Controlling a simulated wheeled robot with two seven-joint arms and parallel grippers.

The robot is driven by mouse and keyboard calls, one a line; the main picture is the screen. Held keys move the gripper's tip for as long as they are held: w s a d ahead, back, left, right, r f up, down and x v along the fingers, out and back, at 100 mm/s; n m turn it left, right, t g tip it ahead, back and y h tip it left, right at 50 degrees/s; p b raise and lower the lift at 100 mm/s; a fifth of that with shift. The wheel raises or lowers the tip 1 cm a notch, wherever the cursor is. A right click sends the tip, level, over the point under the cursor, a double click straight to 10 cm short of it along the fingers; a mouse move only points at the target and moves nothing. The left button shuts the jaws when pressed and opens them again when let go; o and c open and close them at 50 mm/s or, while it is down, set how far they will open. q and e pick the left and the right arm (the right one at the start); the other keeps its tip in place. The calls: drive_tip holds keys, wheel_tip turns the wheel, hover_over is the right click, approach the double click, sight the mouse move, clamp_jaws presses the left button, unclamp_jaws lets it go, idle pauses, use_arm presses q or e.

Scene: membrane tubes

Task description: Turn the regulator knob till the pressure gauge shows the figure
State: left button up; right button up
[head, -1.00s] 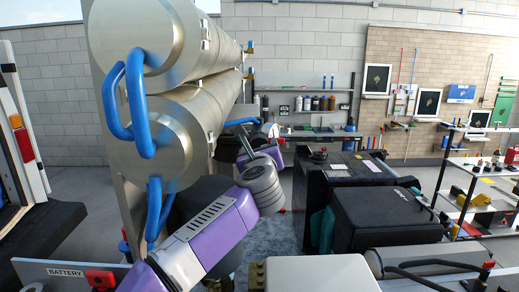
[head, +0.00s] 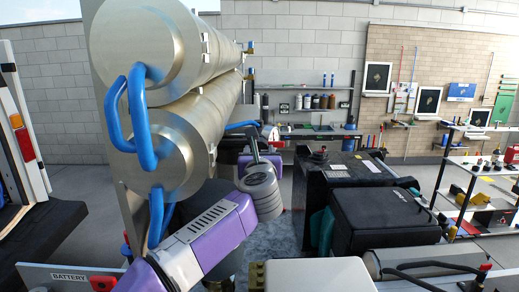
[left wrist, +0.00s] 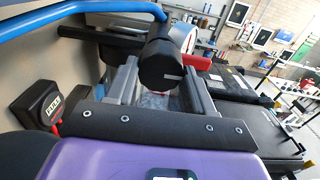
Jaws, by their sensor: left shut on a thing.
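A dark round regulator knob (left wrist: 160,66) shows in the left wrist view, between the two grey fingers of my left gripper (left wrist: 158,85). The fingers are shut on it. In the head view my left gripper (head: 252,140) is beyond my grey wrist, close to the right side of the steel membrane tubes (head: 150,160); the knob is mostly hidden there. A pale round part with red beside it (left wrist: 188,38), possibly the pressure gauge, is partly hidden behind the knob. I cannot read any figure on it. My right gripper is not in view.
Blue hoses (head: 142,115) loop from the tube ends. In the left wrist view a black labelled box (left wrist: 42,98) is at the left and a blue hose (left wrist: 80,10) crosses the top. A black case (head: 385,218) stands right of my arm. Shelving (head: 480,175) is farther right.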

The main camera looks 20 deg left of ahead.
use_arm(q)
drive_tip(key=m+p, duration=0.1)
drive_tip(key=m, duration=0.1)
drive_tip(key=m+p, duration=0.1)
drive_tip(key=m, duration=0.1)
drive_tip(key=shift+r+m+p, duration=0.2)
drive_tip(key=shift+m+p, duration=1.15)
drive_tip(key=shift+m, duration=0.75)
drive_tip(key=shift+f, duration=0.1)
drive_tip(key=o, duration=1)
drive_tip(key=shift+s, duration=0.1)
drive_tip(key=shift+o, duration=0.2)
drive_tip(key=b+v, duration=0.2)
drive_tip(key=v, duration=0.5)
drive_tip(key=shift+s, duration=0.3)
